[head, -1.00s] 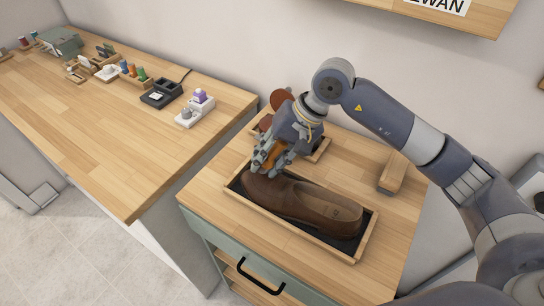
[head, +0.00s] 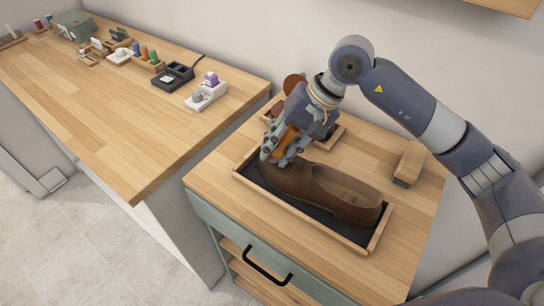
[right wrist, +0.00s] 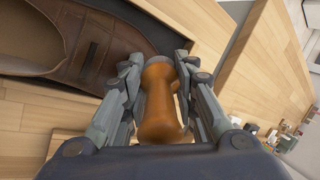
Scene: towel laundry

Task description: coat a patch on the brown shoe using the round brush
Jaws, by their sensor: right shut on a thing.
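The brown shoe (head: 325,190) lies on its sole in a shallow wooden tray with a dark liner (head: 374,243). Its toe points left and its opening is to the right. My right gripper (head: 274,156) is shut on the orange-brown wooden handle of the round brush (head: 288,137), just over the toe end of the shoe. The right wrist view shows the handle (right wrist: 160,100) between the fingers, with the shoe (right wrist: 85,40) beyond. The brush's bristles are hidden, so I cannot tell whether they touch the leather. My left gripper is not in view.
A wooden block brush (head: 409,163) lies at the right of the cabinet top. Behind my right gripper are a small wooden tray (head: 330,138) and a round brown lid (head: 294,82). The long bench (head: 130,120) at left holds spools and small devices at its back.

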